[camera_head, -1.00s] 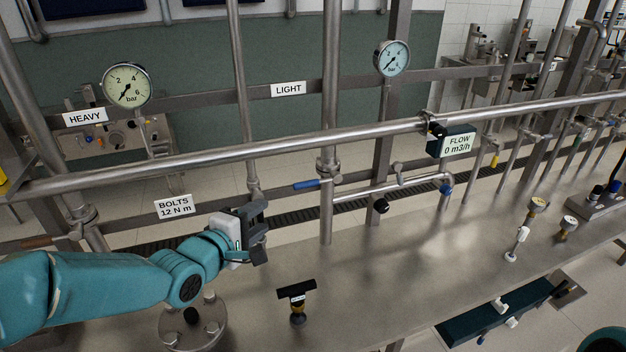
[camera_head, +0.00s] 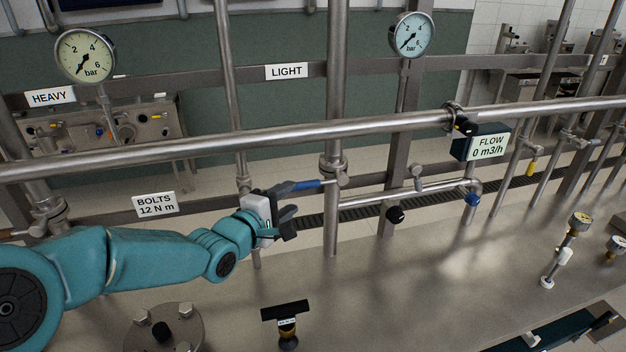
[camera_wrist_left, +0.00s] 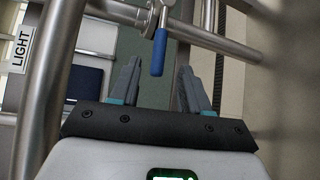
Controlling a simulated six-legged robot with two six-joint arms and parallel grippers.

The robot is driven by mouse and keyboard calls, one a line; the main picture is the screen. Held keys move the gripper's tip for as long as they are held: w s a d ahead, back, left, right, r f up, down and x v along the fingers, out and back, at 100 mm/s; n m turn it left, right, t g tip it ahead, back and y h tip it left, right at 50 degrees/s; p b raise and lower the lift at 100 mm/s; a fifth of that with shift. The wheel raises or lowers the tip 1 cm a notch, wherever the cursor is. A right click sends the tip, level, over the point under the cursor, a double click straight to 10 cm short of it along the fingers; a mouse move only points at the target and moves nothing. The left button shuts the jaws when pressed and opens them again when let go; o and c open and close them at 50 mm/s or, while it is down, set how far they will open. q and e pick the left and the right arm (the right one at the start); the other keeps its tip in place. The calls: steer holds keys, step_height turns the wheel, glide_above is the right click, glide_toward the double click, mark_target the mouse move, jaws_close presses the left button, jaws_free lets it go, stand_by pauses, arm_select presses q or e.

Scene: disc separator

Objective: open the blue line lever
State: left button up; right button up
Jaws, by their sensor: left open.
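The blue line lever (camera_head: 306,185) is a blue-handled lever on the vertical pipe below the LIGHT label, and lies about level, pointing left from its valve. In the left wrist view the blue handle (camera_wrist_left: 159,52) points between the two fingers, near their tips, with a gap on each side. My left gripper (camera_head: 291,212) is at the handle's free end and partly overlaps it in the head view. In the left wrist view the left gripper (camera_wrist_left: 160,75) is open and empty. My right gripper is not in view.
A long horizontal pipe (camera_head: 240,138) runs above the lever. A black-topped tool (camera_head: 287,322) stands on the steel surface (camera_head: 370,300) in front.

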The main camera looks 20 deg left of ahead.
mark_target(303, 187)
arm_select(q)
steer(key=p+x, duration=0.2)
steer(key=x, duration=0.6)
steer(key=shift+w, duration=0.35)
steer(key=shift+w+d, duration=0.15)
steer(key=shift+w, duration=0.2)
steer(key=shift+w+f, duration=0.15)
steer(key=shift+w, duration=0.15)
steer(key=shift+s, duration=0.1)
jaws_close()
